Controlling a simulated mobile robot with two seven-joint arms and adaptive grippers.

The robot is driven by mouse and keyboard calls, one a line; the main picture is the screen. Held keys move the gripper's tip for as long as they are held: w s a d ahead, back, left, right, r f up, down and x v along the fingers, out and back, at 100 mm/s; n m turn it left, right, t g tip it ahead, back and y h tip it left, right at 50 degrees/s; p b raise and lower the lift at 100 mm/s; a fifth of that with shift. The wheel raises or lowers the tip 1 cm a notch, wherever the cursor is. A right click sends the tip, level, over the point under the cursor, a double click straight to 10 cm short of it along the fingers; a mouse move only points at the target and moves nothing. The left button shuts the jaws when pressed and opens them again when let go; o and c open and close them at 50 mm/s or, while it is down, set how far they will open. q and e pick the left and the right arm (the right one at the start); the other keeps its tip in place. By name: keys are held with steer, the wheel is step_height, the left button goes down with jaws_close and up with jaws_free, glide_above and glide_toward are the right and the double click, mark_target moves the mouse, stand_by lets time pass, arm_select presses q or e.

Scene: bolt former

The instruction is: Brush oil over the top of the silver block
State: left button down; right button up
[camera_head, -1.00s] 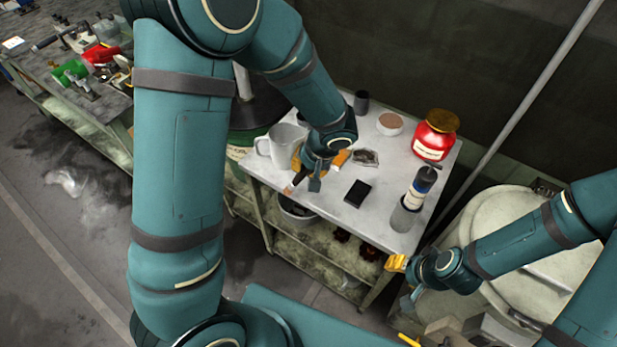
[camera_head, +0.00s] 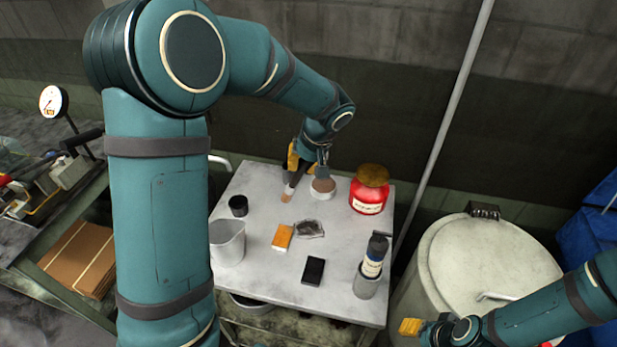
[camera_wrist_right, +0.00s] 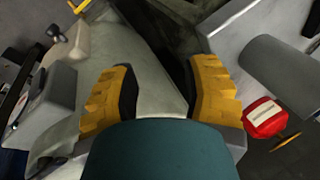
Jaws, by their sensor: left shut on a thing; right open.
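My left gripper (camera_head: 297,172) is shut on a brush, over the far part of the white table. The brush (camera_head: 287,194) points down, its tan tip close to the tabletop; I cannot tell whether it touches. A round pale tin with a brown top (camera_head: 323,189) stands just right of the brush. I cannot make out a block that is surely the silver one; a small greyish, rough-looking piece (camera_head: 310,229) lies mid-table. My right gripper (camera_head: 411,327) is low at the right; in its wrist view it is open and empty (camera_wrist_right: 164,88).
The table (camera_head: 265,290) also holds a grey mug (camera_head: 228,243), a black cup (camera_head: 238,206), an orange-and-white block (camera_head: 282,237), a black block (camera_head: 313,271), a red jar (camera_head: 368,195) and a bottle (camera_head: 375,255) in a grey holder. A large pale drum (camera_head: 480,258) stands right.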

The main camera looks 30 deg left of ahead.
mark_target(295, 180)
arm_select(q)
steer(key=shift+w+d+r, duration=0.1)
steer(key=shift+w+r, duration=0.15)
steer(key=shift+w, duration=0.1)
step_height(295, 180, down, 5)
steer(key=b, duration=0.3)
steer(key=shift+r, duration=0.1)
